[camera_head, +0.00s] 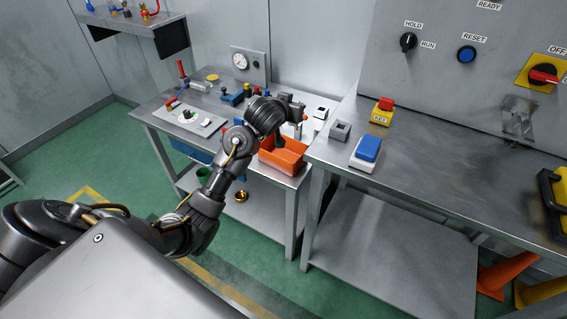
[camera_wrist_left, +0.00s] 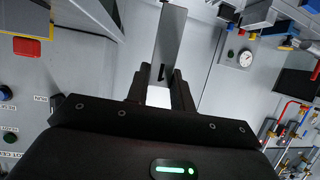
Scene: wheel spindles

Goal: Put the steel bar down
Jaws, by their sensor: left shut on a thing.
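My left gripper (camera_head: 295,106) is over the back right part of the left workbench, above and behind the orange bin. In the left wrist view, its two dark fingers (camera_wrist_left: 161,92) are shut on a flat grey steel bar (camera_wrist_left: 171,38). The bar sticks out beyond the fingertips, towards the top of that picture. In the head view the bar is hard to make out behind my wrist and gripper. My right gripper is not in view.
An orange bin (camera_head: 283,161) stands at the left bench's front right corner. On the right bench (camera_head: 430,165) are a grey block with a square hole (camera_head: 340,131), a blue button box (camera_head: 366,152) and a yellow key box (camera_head: 382,112). The right bench's middle is clear.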

